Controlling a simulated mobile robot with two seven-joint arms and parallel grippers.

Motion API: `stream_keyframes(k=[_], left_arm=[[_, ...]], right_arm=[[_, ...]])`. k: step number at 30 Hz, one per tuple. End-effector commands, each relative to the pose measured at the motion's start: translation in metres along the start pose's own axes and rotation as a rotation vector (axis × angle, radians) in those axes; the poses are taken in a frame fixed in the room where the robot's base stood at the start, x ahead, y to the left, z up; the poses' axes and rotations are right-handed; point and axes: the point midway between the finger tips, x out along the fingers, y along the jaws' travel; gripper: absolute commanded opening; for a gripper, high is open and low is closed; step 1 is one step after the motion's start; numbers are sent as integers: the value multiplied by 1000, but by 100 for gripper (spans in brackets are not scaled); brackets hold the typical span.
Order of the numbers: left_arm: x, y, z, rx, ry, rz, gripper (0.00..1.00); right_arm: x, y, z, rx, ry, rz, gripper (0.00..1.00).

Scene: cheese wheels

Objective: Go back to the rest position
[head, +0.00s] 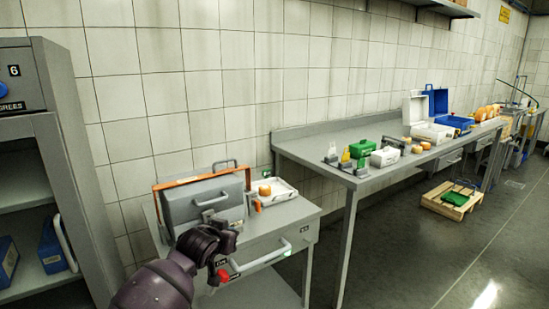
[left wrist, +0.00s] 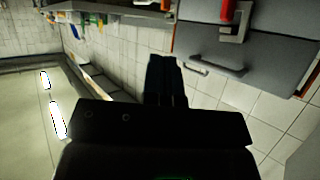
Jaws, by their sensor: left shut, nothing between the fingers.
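My left gripper (head: 222,262) is in front of the grey cabinet with the drawer, low in the head view. In the left wrist view its dark fingers (left wrist: 166,65) are together with nothing between them. The grey cabinet (head: 285,242) has a pale drawer handle to the right of the gripper. Grey panels with a handle and a red part (left wrist: 228,10) show beyond the fingers in the left wrist view. Whether the gripper touches the cabinet I cannot tell. My right gripper is not in view.
A grey case with an orange rim (head: 176,184) and a white tray (head: 286,190) with an orange cheese stand on the cabinet. A long bench (head: 315,147) holds boxes and cheeses. A grey shelf unit (head: 75,150) is left. A pallet (head: 447,207) lies on open floor at right.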

Motion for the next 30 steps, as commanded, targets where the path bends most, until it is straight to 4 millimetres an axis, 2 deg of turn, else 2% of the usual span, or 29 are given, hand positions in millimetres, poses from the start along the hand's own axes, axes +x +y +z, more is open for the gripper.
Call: stream_keyframes(k=[5,15,23,30], left_arm=[[-35,9,39,54,109,19,0],[-117,8,125,89,212,-28,0],[-186,0,199,55,185,-94,0],[-253,-4,278,-10,67,-158,0]], right_arm=[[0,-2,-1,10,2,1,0],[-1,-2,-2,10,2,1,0],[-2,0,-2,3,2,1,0],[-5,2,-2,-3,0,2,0]])
